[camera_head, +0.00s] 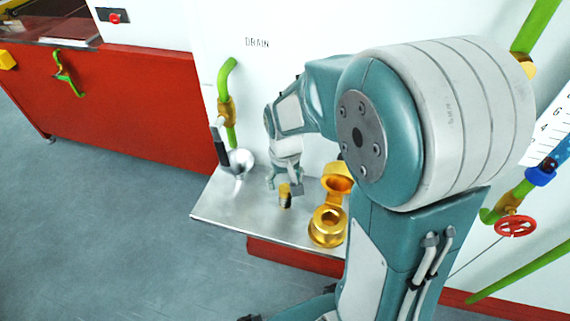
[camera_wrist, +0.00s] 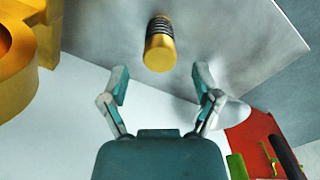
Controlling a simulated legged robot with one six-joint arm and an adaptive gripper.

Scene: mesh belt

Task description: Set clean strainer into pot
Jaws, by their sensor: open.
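The strainer (camera_head: 285,199) is a small gold cylinder with a dark ribbed section, on the metal shelf. In the wrist view the strainer (camera_wrist: 160,50) lies just beyond the fingertips, between their lines. My gripper (camera_head: 284,186) is at the strainer in the head view. In the wrist view my gripper (camera_wrist: 160,72) is open, with nothing between its fingers. The pot (camera_head: 328,228), a gold fitting with a round opening, is on the shelf right of the strainer. Gold parts of the pot fitting (camera_wrist: 14,50) fill the wrist view's left edge.
The metal shelf (camera_head: 228,213) has bare room at its left and front. A gold ring-shaped part (camera_head: 338,178) stands behind the pot. A pale funnel (camera_head: 240,160) sits under the green drain pipe (camera_head: 228,78) at the left. A white wall (camera_head: 290,20) rises behind.

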